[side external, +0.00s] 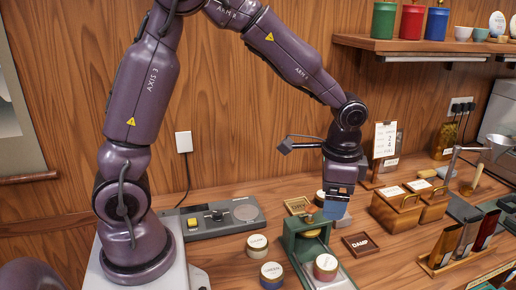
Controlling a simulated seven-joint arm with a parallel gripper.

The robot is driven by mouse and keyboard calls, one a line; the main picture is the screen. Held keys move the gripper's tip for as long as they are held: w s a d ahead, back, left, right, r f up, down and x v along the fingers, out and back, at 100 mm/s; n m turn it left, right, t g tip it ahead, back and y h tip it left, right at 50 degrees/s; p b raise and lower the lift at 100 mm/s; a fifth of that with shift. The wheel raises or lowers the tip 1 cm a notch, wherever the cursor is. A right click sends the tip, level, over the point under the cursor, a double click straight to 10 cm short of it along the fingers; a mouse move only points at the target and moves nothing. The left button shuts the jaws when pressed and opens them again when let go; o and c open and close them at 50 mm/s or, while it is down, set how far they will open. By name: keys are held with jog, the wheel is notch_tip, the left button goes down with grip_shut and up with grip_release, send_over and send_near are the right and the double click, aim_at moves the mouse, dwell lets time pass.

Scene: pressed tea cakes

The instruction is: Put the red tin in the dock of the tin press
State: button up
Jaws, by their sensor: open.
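The red tin (326,267) has a pale lid and stands upright at the front of the green tin press (291,240), on or right against its low front part. I cannot tell whether it sits fully in the dock. A yellowish round piece shows inside the press frame, below a brown knob. My gripper (335,211) is open and points down just behind and right of the press top, higher and farther back than the red tin and apart from it. Its fingertips are small and partly hidden behind the press, with blue showing there.
A pale-lidded tin (257,246) and a blue-banded tin (272,277) stand left of the press. A dark "DAMP" tray (361,245) lies to its right. Wooden boxes (397,208), a sample rack (455,248) and a grey console (213,217) stand farther out.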

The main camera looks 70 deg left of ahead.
jog(key=s+r+n+t+h, duration=0.1)
jog(key=s+r+n+t, duration=0.4)
jog(key=s+r, duration=0.8)
jog(key=s+a, duration=0.1)
jog(key=s, duration=0.2)
jog(key=shift+s, duration=0.35)
